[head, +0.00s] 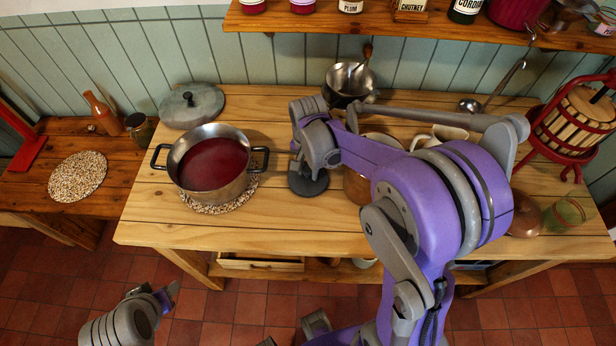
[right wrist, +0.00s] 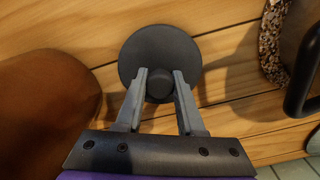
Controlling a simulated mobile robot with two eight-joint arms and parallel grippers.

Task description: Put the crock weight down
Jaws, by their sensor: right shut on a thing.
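The crock weight (head: 308,184) is a dark grey disc with a round knob, just right of the steel pot in the head view. In the right wrist view the crock weight (right wrist: 160,45) lies flat, knob towards me. My right gripper (right wrist: 160,88) is shut on the knob, a finger on each side. The disc is over or on the pine worktop (head: 260,238); I cannot tell whether it touches. In the head view my right arm hides most of this gripper. My left gripper (head: 166,296) is low at the left, away from the worktop; its jaw opening is unclear.
A steel pot (head: 180,170) of red liquid stands on a speckled mat (head: 250,187), close left of the weight. A brown rounded vessel (head: 356,188) is close right. A grey lid (head: 191,107) lies behind the pot. The worktop's front strip is clear.

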